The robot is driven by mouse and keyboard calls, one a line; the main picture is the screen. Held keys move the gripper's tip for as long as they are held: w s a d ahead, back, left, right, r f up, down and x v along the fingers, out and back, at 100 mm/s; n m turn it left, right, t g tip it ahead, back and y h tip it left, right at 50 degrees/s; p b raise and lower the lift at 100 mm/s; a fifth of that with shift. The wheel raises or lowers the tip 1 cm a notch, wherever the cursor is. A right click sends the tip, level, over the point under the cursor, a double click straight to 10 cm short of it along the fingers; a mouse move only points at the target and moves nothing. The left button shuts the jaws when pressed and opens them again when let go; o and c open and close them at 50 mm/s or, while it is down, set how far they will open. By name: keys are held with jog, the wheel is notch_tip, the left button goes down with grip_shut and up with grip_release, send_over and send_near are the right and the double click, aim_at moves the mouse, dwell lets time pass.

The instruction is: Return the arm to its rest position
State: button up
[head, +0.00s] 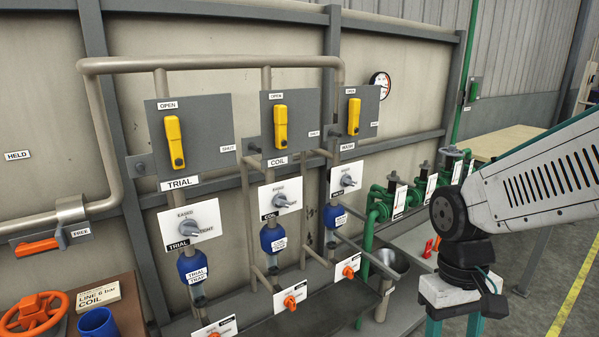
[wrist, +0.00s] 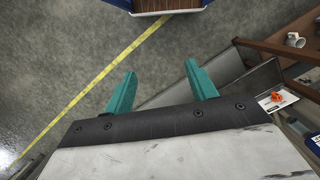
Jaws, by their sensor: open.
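My arm comes in from the right in the head view, and my gripper (head: 455,328) points down at the lower right, its teal fingers cut off by the bottom edge. In the wrist view my gripper (wrist: 160,92) shows two teal fingers spread wide apart with nothing between them. The gripper touches nothing that I can see.
Yellow levers stand upright on the TRIAL (head: 172,142), COIL (head: 280,127) and WASH (head: 353,116) panels. An orange handwheel (head: 34,314) and blue cup (head: 97,323) sit at the lower left. A metal bowl (head: 390,265) is left of my gripper.

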jog(key=s+d+r+m+t, duration=0.1)
jog(key=s+d+r+t, duration=0.1)
jog(key=s+r, duration=0.6)
jog(key=shift+s+d+r+m+t+y, duration=0.2)
jog(key=shift+r+m+t+y, duration=0.15)
jog(key=shift+r+t, duration=0.45)
